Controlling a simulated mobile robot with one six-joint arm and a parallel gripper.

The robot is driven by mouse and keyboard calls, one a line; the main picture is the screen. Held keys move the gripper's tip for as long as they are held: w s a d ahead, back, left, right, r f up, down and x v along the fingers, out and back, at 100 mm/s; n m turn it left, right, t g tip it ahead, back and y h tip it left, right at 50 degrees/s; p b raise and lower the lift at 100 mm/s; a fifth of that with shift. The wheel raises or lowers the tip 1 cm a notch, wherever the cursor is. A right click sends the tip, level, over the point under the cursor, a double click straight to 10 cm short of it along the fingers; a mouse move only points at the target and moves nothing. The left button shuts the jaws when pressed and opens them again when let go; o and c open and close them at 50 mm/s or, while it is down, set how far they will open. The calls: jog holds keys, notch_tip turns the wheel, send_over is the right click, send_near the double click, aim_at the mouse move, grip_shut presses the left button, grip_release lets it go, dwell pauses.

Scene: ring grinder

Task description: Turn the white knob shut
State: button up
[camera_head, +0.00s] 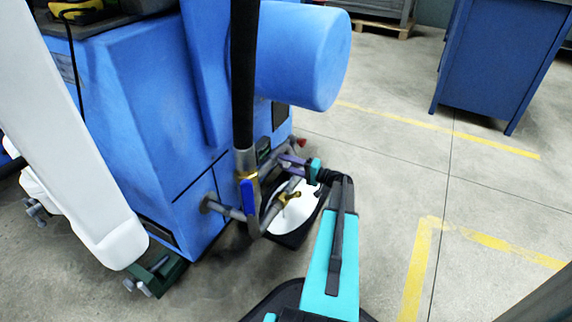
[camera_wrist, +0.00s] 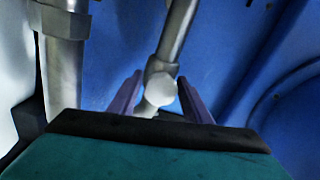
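The white knob (camera_wrist: 161,89) shows in the wrist view as a pale round end at the foot of a grey metal pipe (camera_wrist: 176,32). My gripper (camera_wrist: 159,82) is open, with one purple finger on each side of the knob. A narrow gap seems to show on both sides, so I cannot see contact. In the head view my gripper (camera_head: 293,161) reaches to the pipework at the lower corner of the blue machine (camera_head: 135,100). The knob itself cannot be made out there, among the pipes and fingers.
A black hose (camera_head: 244,75) runs down to a valve with a blue lever (camera_head: 248,196), left of my gripper. A brass fitting (camera_head: 289,197) sits below. A blue cylinder (camera_head: 305,52) overhangs from above. Floor to the right is open, up to a blue cabinet (camera_head: 497,60).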

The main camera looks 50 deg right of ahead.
jog(key=shift+o, duration=0.6)
jog(key=shift+d+r, duration=0.1)
jog(key=p+v, duration=0.5)
jog(key=v, duration=0.9)
